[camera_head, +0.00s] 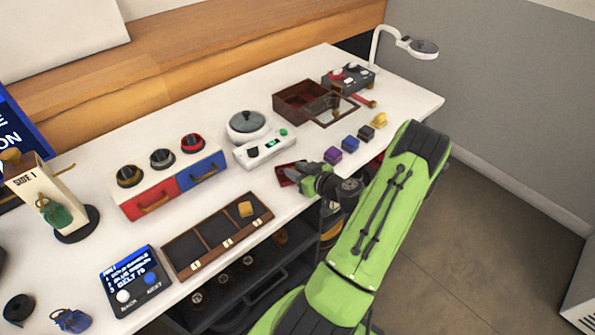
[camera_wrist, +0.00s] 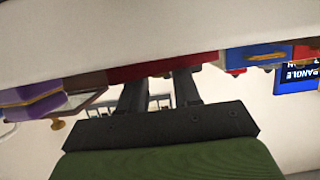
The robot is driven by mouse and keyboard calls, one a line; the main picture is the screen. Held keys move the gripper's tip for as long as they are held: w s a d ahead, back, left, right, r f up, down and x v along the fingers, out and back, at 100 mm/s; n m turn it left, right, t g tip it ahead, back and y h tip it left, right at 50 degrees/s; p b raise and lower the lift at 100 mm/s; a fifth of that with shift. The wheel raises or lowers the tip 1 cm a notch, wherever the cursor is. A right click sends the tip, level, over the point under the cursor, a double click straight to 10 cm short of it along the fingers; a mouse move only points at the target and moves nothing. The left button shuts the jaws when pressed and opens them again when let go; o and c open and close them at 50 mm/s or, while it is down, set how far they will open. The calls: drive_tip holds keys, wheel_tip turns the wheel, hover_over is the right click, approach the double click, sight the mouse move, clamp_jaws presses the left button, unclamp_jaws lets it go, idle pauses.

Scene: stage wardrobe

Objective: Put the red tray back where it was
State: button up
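The red tray (camera_head: 286,174) lies at the front edge of the white table in the head view, a small dark red shape partly hidden by my gripper. My gripper (camera_head: 301,178) is low at that edge, right beside the tray. In the wrist view the picture is upside down, and a red band (camera_wrist: 155,70), apparently the tray, spans just beyond my fingertips (camera_wrist: 158,76). The two fingers stand apart with a gap between them, and nothing is clearly clamped there. Whether a finger touches the tray cannot be told.
A white scale (camera_head: 264,148) stands behind the tray. A wooden sorting box (camera_head: 215,236) lies left along the front edge. Purple (camera_head: 333,155), blue (camera_head: 349,144) and gold (camera_head: 379,120) blocks are to the right. A brown box (camera_head: 300,100) with a glazed lid stands behind them.

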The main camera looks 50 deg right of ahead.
drive_tip(key=shift+o, duration=1.1)
drive_tip(key=shift+r, duration=0.1)
